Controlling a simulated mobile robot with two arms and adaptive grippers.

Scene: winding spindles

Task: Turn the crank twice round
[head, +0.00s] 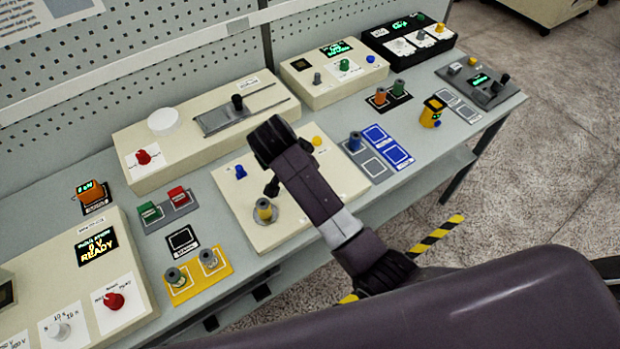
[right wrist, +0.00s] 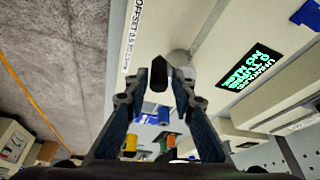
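In the right wrist view, an upright black handle (right wrist: 159,73), apparently the crank's grip, stands between my right gripper's fingertips (right wrist: 157,97). The gripper is open, with a gap on both sides of the handle. A pale grey round part (right wrist: 184,62) shows behind the right finger; I cannot tell whether it is the crank's hub. A yellow-topped post on a grey disc (head: 264,212) stands just left of the arm. My left gripper is not in view.
A blue spindle (head: 355,141) on its mat is right of the arm. A yellow-black spindle (head: 432,112) stands farther right. Two grey-topped spindles on a yellow mat (head: 220,277) are in front-left. A long beige box (head: 200,150) is behind. A green display (right wrist: 250,65) faces the right wrist camera.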

